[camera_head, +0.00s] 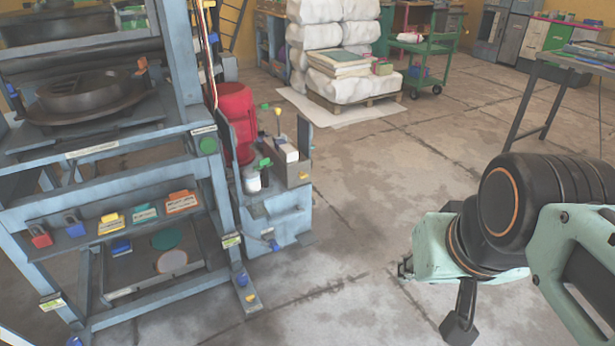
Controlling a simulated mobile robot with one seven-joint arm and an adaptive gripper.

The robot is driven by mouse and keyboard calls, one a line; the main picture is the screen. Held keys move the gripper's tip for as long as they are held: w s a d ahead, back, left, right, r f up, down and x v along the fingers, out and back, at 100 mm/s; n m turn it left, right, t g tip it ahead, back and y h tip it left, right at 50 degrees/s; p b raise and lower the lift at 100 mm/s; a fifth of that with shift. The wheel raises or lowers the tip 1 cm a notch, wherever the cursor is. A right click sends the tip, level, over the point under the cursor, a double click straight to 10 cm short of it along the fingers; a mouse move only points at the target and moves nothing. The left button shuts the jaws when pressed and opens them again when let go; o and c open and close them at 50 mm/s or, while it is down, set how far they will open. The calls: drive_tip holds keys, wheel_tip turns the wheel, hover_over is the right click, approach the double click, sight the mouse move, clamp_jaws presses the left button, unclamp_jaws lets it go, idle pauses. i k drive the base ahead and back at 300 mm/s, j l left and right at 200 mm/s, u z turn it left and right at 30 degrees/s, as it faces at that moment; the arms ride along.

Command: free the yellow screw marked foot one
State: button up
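The blue-grey plate press (208,170) stands on the left with its legs on the floor. On its front right foot plate (243,284) are a blue knob and a small yellow piece (250,298), which may be the yellow screw; no marking on it is readable. Yellow-green labels show on the lower right of the frame (231,241) and the lower left leg (50,303). My gripper (460,327) is a dark shape low at the right, well apart from the press. Its fingers are too unclear to tell open from shut.
A blue-grey stand (277,215) with a red canister (236,115) and bottles is beside the press. Stacked white sacks (335,30) on a pallet and a green cart (425,60) stand behind. A table (570,62) is at the right. The middle floor is clear.

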sight(251, 297)
drive_tip(key=j+z, duration=0.25)
drive_tip(key=z, duration=0.2)
drive_tip(key=j+z, duration=0.3)
drive_tip(key=z, duration=0.2)
drive_tip(key=j+z, duration=0.25)
drive_tip(key=j, duration=0.15)
drive_tip(key=k+j+z, duration=0.1)
drive_tip(key=j+z, duration=0.15)
drive_tip(key=k+j+z, duration=0.1)
drive_tip(key=j, duration=0.35)
drive_tip(key=k+j+z, duration=0.15)
drive_tip(key=j, duration=0.25)
